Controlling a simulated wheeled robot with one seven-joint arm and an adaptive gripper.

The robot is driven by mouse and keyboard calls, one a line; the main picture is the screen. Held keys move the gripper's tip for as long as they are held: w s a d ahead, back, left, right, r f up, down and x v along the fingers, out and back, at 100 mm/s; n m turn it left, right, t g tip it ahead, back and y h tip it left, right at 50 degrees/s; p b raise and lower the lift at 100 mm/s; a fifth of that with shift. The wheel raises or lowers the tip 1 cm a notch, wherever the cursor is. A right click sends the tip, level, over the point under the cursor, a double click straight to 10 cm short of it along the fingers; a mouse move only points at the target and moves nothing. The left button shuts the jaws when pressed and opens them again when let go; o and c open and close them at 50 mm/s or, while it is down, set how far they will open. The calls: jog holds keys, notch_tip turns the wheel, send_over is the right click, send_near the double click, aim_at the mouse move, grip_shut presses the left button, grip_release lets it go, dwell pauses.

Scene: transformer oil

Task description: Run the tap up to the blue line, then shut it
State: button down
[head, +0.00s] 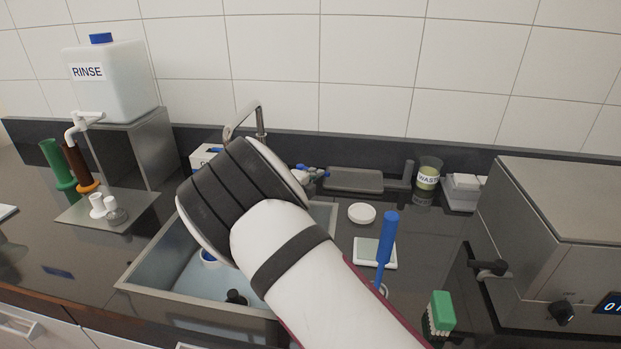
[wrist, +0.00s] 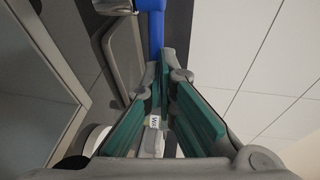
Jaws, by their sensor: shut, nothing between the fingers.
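The white jug marked RINSE (head: 108,80) has a blue cap and stands on a grey metal stand at the left. Its white tap (head: 88,117) points down over a brown cylinder (head: 77,165). A curved metal sink tap (head: 261,118) rises behind my arm; its lower part is hidden. I cannot make out a blue line on any vessel. My gripper (wrist: 163,74) has green-padded fingers that close together at the tips, with nothing between them. A blue bar (wrist: 156,32) lies just beyond the tips. My arm hides most of the gripper in the head view.
The sink (head: 150,264) lies under my arm. A green cylinder (head: 52,160) stands by the brown one. A waste jar (head: 428,178), a grey tray (head: 353,180), a blue-handled tool (head: 387,238) and a grey machine (head: 550,240) are at the right.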

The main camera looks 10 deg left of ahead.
jog(key=shift+w, duration=0.1)
jog(key=shift+w+d+b, duration=0.45)
jog(key=shift+w+b, duration=0.05)
jog(key=shift+w, duration=0.1)
jog(key=shift+r, duration=0.1)
